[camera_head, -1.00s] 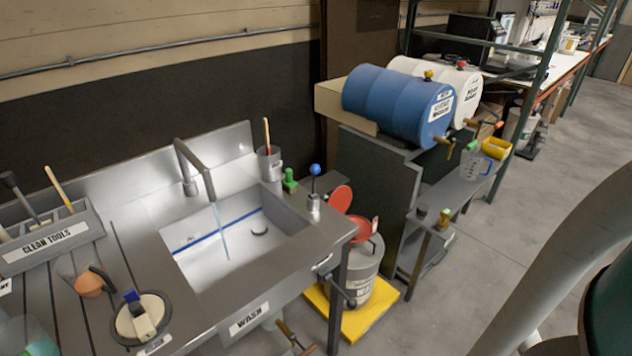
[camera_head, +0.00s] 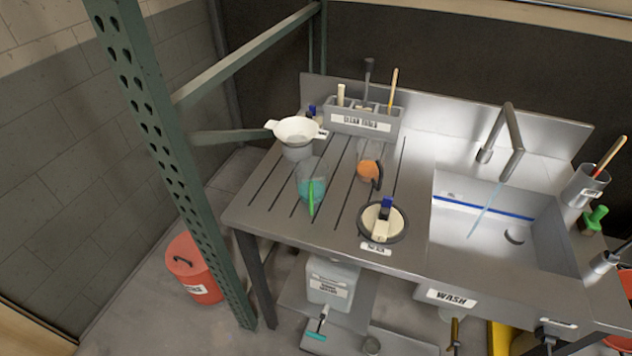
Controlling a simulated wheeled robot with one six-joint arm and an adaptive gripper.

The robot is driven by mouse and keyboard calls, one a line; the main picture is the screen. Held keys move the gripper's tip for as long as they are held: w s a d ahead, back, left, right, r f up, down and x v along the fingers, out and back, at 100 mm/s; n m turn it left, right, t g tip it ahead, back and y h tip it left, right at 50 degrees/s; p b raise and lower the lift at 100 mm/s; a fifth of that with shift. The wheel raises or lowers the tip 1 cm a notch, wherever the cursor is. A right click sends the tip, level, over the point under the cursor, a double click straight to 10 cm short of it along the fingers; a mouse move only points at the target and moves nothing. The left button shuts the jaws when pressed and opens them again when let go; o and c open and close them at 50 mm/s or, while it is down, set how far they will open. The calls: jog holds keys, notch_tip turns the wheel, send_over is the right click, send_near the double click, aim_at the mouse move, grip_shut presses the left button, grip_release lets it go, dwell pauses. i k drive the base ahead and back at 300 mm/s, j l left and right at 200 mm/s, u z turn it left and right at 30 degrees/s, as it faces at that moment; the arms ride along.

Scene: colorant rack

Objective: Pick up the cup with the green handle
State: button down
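A clear cup with teal contents (camera_head: 303,190) stands on the left part of the slotted metal drainboard, near its front edge. Its green handle (camera_head: 311,198) faces the camera. Another clear cup with orange contents (camera_head: 369,170) and a dark handle is to its right and a little behind. My gripper is not in view.
A white funnel on a grey vessel (camera_head: 297,137) stands behind the cup. A round dish with a brush (camera_head: 381,222) lies to its right. The tool caddy (camera_head: 358,121) is at the back, the sink (camera_head: 480,240) right. A green rack post (camera_head: 170,170) rises at left.

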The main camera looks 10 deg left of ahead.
aim_at(311, 172)
jog(key=z, duration=1.4)
jog(key=u, duration=1.9)
jog(key=l+u, duration=0.25)
jog(key=l, duration=0.35)
